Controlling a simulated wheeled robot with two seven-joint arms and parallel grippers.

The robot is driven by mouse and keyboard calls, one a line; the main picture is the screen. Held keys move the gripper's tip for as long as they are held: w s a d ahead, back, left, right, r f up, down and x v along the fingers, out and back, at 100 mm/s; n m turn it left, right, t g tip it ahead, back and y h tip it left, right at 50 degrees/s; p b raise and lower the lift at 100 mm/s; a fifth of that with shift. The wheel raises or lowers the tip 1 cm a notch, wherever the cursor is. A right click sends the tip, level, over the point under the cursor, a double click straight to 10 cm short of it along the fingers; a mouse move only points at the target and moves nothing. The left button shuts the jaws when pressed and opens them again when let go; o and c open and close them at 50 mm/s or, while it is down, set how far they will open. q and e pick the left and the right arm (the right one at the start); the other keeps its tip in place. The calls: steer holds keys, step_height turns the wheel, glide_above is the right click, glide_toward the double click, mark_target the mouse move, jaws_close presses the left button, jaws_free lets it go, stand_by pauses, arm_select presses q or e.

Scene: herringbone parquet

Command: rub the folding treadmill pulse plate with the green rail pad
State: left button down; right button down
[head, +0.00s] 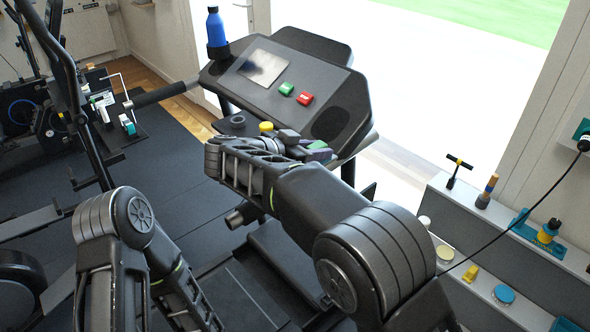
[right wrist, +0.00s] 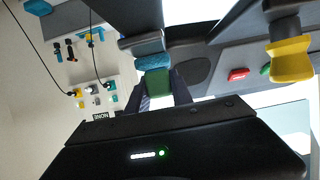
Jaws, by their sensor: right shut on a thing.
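The folding treadmill's console (head: 325,75) stands in front of me with its grab rail below. My right gripper (head: 308,146) is at the near side of the console, shut on the green rail pad (head: 319,145). In the right wrist view the pad's green body (right wrist: 159,83) is between the two fingers (right wrist: 160,92), with a blue-teal face beyond the fingertips. That face is at or very near a grey bar (right wrist: 140,42); I cannot tell contact for sure. The pulse plate cannot be clearly told from the bar. My left arm is at the lower left; its gripper is out of view.
A blue bottle (head: 216,30) stands at the console's left end. A yellow-topped knob (head: 266,127) is close to my right wrist. A grey ledge (head: 490,215) with several small items runs along the right wall. Other exercise machines stand at the left.

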steer(key=shift+w+d, duration=0.55)
steer(key=shift+d, duration=0.05)
steer(key=shift+r, duration=0.75)
steer(key=shift+r, duration=1.5)
steer(key=shift+r, duration=0.15)
steer(key=shift+r, duration=1.85)
